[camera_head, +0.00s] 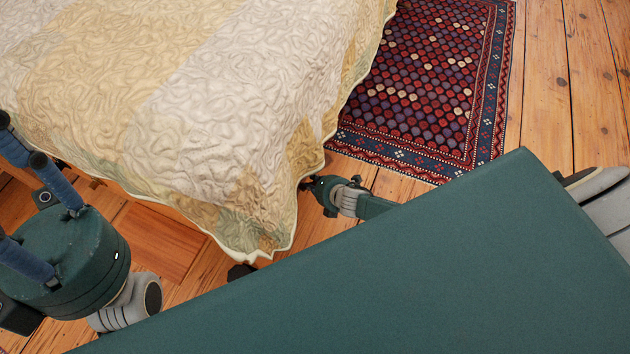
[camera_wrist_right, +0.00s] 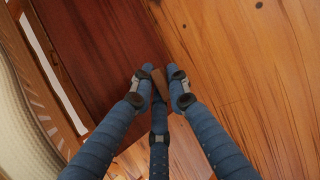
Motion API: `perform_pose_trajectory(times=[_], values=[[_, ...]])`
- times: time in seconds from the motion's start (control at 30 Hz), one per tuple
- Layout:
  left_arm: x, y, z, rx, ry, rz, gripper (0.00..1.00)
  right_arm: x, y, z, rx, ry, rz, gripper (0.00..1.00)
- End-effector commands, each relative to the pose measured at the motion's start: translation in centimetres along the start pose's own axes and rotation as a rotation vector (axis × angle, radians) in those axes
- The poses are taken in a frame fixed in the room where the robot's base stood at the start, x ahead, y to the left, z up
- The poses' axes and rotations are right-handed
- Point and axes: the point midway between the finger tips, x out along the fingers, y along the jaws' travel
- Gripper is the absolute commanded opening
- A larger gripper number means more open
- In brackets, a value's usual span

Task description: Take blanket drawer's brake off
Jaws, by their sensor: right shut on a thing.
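The blanket drawer (camera_wrist_right: 95,50) shows in the right wrist view as a dark red-brown wooden panel. A reddish-brown panel below the bed in the head view (camera_head: 158,240) looks like part of it. The brake (camera_wrist_right: 159,84) looks like a small brown wooden piece at the drawer's edge. My right gripper (camera_wrist_right: 160,78) has its blue fingers shut on it, covering much of it.
A bed with a quilt (camera_head: 190,110) hangs over the drawer side. A patterned rug (camera_head: 425,80) lies beyond it on the plank floor (camera_head: 545,90). The wrist view shows the bed's wooden side (camera_wrist_right: 40,75) at left and bare floor (camera_wrist_right: 250,60) at right.

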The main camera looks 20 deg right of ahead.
Motion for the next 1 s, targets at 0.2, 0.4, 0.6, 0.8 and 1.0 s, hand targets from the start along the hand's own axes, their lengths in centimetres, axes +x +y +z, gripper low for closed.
perform_pose_trajectory(times=[0.2,0.4,0.6,0.8,1.0], values=[[0.14,0.01,-0.01,0.000,0.000,0.000,0.40,0.06,0.36,0.21,-0.001,-0.002,0.000,0.00],[0.11,0.02,0.01,0.000,-0.001,0.000,0.40,0.06,0.37,0.21,-0.001,-0.002,0.000,0.00],[0.11,0.02,0.02,-0.001,-0.001,0.000,0.40,0.05,0.27,0.15,-0.002,-0.002,-0.001,0.35],[0.22,-0.03,-0.06,0.001,0.003,0.000,0.40,0.02,0.16,0.08,-0.002,-0.001,-0.003,0.35],[0.23,-0.04,-0.07,0.001,0.003,-0.001,0.40,-0.78,0.02,0.13,-0.003,-0.002,-0.003,0.35]])
